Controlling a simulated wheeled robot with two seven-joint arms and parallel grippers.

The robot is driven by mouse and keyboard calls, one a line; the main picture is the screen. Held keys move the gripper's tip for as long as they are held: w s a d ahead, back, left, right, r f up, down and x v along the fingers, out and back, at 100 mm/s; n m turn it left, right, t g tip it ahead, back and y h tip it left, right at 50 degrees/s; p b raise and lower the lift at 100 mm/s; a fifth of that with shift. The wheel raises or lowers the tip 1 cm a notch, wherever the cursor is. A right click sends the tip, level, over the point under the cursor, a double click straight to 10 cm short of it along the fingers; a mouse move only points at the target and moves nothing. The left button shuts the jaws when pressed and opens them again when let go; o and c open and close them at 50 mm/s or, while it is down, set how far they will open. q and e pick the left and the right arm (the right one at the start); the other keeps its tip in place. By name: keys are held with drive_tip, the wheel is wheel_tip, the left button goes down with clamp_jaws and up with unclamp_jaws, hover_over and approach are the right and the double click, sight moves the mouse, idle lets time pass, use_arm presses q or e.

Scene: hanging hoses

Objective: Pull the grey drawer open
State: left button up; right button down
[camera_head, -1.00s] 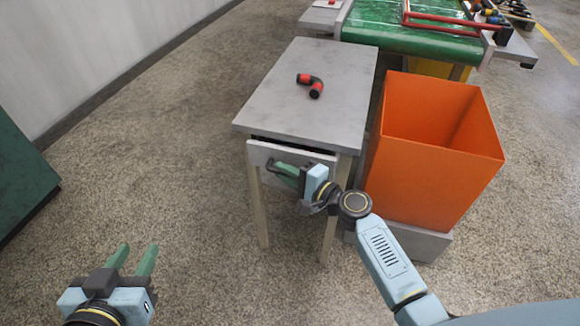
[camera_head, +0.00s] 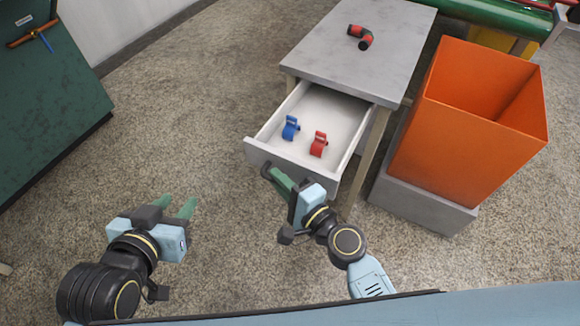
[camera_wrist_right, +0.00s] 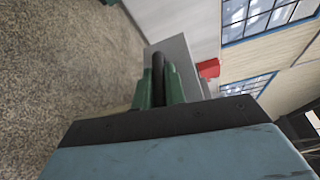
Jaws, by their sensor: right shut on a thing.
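The grey drawer (camera_head: 257,153) stands pulled out from under the grey table top (camera_head: 365,45). A blue clip-like part (camera_head: 290,128) and a red one (camera_head: 318,145) lie inside on its pale floor. My right gripper (camera_head: 272,172) is at the drawer's front, its green fingers shut on the dark drawer handle (camera_head: 266,170). In the right wrist view the fingers (camera_wrist_right: 158,88) close around the dark handle bar (camera_wrist_right: 158,70). My left gripper (camera_head: 176,206) is open and empty above the floor at the lower left, apart from the drawer.
A red and black elbow piece (camera_head: 361,38) lies on the table top. An orange bin (camera_head: 455,130) stands on a grey base (camera_head: 420,202) right of the table. A green cabinet or panel (camera_head: 45,100) is at the left. The floor before the drawer is clear.

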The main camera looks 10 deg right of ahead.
use_arm(q)
drive_tip(key=shift+w+r, duration=0.1)
use_arm(e)
drive_tip(key=shift+s+a, duration=0.3)
drive_tip(key=shift+s, duration=0.15)
use_arm(q)
drive_tip(key=shift+d, duration=0.1)
use_arm(e)
drive_tip(key=c, duration=1.5)
unclamp_jaws()
drive_tip(key=shift+o, duration=0.2)
